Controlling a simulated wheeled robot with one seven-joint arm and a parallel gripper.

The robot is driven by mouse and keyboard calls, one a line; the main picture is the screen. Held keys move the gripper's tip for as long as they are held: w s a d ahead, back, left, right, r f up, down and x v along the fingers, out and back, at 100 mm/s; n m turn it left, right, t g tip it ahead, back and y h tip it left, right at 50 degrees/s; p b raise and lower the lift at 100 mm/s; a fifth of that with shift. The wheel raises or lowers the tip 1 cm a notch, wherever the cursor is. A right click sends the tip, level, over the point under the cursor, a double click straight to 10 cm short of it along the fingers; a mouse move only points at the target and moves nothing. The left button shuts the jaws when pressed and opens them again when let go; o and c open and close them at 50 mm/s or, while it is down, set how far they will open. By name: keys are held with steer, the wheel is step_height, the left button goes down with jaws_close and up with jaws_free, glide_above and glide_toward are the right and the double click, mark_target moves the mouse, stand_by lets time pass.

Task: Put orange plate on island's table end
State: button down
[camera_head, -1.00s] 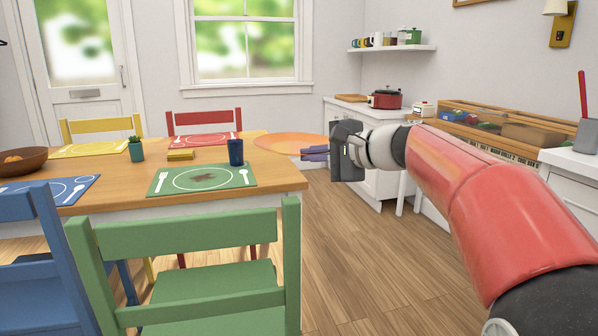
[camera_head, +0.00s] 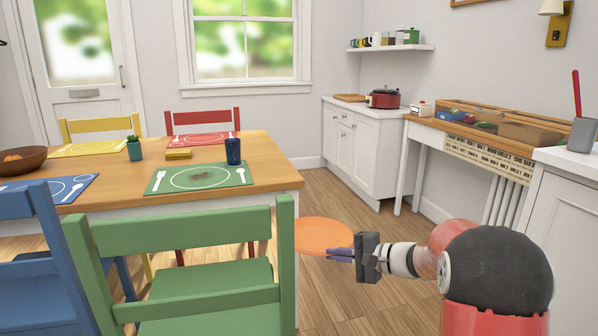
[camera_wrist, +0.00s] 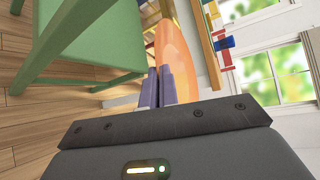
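The orange plate (camera_head: 321,234) is held out in the air to the right of the wooden table (camera_head: 283,180), lower than its top. My gripper (camera_head: 338,256) is shut on the plate's near right edge. In the wrist view, the plate (camera_wrist: 172,45) stands out beyond the two purple fingers (camera_wrist: 160,78), which close on its rim.
A green chair (camera_head: 180,240) stands at the table's near side. The table bears placemats, a blue cup (camera_head: 233,151), a yellow block (camera_head: 178,154) and a plant (camera_head: 134,149). A white counter (camera_head: 570,205) stands at right. Open floor lies between.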

steer(key=s+d+f, duration=0.2)
steer(key=s+f, duration=0.1)
steer(key=f, duration=0.4)
steer(key=s+d+f, duration=0.2)
steer(key=s+f, duration=0.1)
steer(key=f, duration=0.5)
steer(key=s+d+f+t, duration=0.1)
steer(key=s+d+f, duration=0.1)
steer(key=f, duration=0.6)
steer(key=shift+s+m+h, duration=0.3)
steer(key=shift+s+m, duration=0.1)
steer(key=shift+s, duration=0.4)
steer(key=shift+f, duration=0.15)
